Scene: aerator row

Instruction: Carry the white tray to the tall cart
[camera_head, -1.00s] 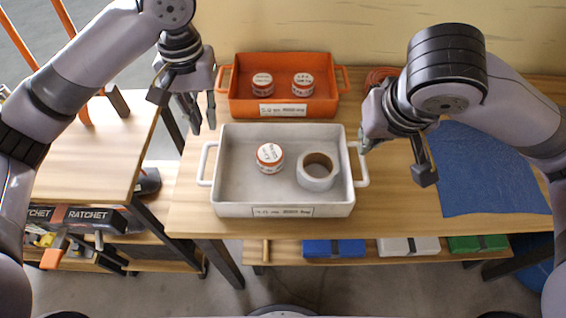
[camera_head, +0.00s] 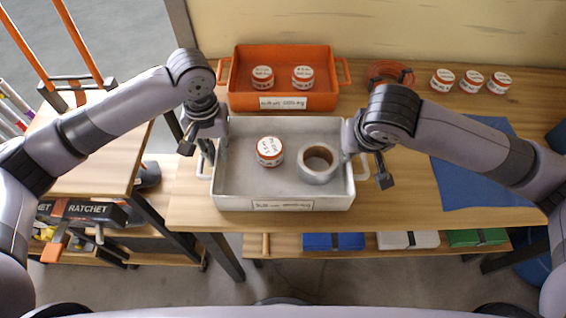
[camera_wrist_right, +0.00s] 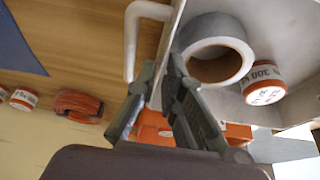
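The white tray (camera_head: 230,196) stands on the wooden table with a lidded jar (camera_head: 270,151) and a grey tape roll (camera_head: 318,163) in it. My left gripper (camera_head: 213,150) is at the tray's left wall, fingers pointing down; whether it grips is unclear. My right gripper (camera_head: 362,150) is at the right wall. In the right wrist view its fingertips (camera_wrist_right: 162,72) are close together on either side of the wall, beside the white handle (camera_wrist_right: 133,38). A tall wood-topped cart (camera_head: 92,165) with orange handle bars stands at the left.
An orange tray (camera_head: 240,102) with two jars sits just behind the white tray. An orange strap coil (camera_head: 390,75) and several jars (camera_head: 472,82) are at the back right. A blue mat (camera_head: 470,180) lies right. Boxes (camera_head: 334,241) sit on the shelf below.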

